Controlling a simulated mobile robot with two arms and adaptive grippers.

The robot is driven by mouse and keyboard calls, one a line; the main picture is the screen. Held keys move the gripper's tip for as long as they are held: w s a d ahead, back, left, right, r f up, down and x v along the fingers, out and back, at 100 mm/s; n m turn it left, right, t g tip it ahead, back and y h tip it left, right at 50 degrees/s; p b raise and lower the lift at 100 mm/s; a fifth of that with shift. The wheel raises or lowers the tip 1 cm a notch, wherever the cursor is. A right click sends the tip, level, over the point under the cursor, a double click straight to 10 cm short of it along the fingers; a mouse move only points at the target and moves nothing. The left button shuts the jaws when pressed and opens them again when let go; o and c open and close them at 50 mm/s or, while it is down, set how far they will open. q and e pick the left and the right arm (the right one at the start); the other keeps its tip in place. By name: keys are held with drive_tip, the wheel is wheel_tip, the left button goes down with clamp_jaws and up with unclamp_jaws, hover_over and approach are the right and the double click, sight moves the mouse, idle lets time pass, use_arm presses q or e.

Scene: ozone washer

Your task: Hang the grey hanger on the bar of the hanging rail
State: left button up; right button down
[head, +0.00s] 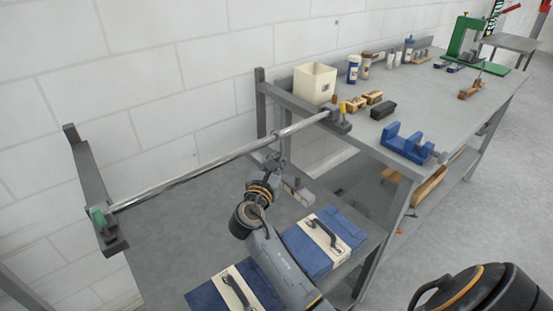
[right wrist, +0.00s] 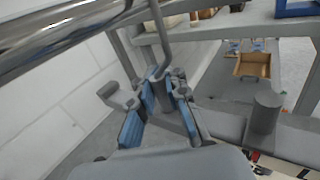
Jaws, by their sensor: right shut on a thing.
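The hanging rail's shiny bar (head: 215,162) runs from a grey left bracket (head: 93,190) to the shelf end at right. My right gripper (head: 270,165) is just below the bar, right of its middle. In the right wrist view, its blue-padded fingers (right wrist: 160,92) are shut on the grey hanger (right wrist: 158,38). The hanger's thin hook rises between the fingers and leaves the top of the picture beside the bar (right wrist: 50,32). The hook's upper end is mostly hidden, and I cannot tell whether it is over or touching the bar. My left gripper is not in view.
A grey workbench (head: 450,110) on the right holds a cream bin (head: 315,82), bottles, brushes and a blue holder (head: 407,146). A white block wall stands behind the bar.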

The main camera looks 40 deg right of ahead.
drive_tip(key=c, duration=1.3)
unclamp_jaws()
drive_tip(key=shift+a, duration=0.1)
drive_tip(key=v, duration=1.2)
drive_tip(key=shift+r, duration=0.1)
